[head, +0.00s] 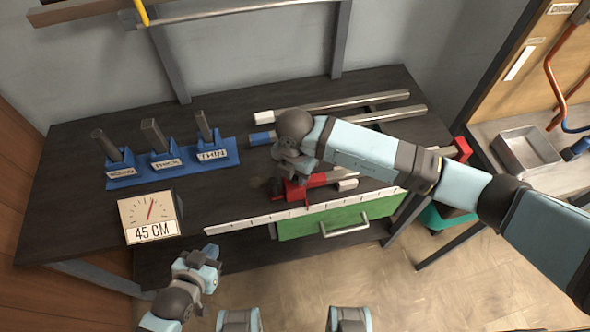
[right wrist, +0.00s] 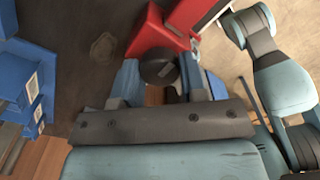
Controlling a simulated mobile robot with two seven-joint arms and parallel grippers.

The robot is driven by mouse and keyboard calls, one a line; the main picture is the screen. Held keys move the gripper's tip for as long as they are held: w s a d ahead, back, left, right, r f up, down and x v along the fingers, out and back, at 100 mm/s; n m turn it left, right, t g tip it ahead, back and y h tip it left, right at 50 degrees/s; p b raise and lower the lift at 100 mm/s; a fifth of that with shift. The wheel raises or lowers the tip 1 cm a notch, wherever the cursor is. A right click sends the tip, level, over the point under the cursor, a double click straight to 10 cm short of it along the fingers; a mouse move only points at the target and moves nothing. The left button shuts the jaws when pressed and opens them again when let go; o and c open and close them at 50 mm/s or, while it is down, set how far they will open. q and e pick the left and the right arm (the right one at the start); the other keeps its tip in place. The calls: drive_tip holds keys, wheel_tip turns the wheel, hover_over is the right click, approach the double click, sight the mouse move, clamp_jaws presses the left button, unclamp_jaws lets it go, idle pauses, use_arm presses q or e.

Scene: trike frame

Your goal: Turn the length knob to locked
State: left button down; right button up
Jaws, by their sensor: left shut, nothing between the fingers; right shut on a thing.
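The length knob (right wrist: 158,68) is a dark round knob on the side of a red block (right wrist: 153,32), seen in the right wrist view. My right gripper (right wrist: 160,78) is shut on the knob, with a blue-grey finger on each side. In the head view the red block (head: 297,191) lies on the bench by the white ruler, and my right wrist covers part of it. I cannot read any locked mark. My left gripper (head: 210,252) is shut and empty, in front of the bench's front edge at the lower left.
A dial sign reading 45 CM (head: 151,217) stands at the bench's left front. A blue rack (head: 230,160) holds several labelled dark tubes. Metal bars (head: 345,102) lie behind my right arm. A green drawer (head: 345,219) is below the ruler (head: 270,217). A metal tray (head: 526,150) is at right.

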drive_tip(key=o, duration=0.9)
wheel_tip(320, 180, up, 14)
drive_tip(key=shift+f+b, duration=0.1)
drive_tip(key=shift+b, duration=0.4)
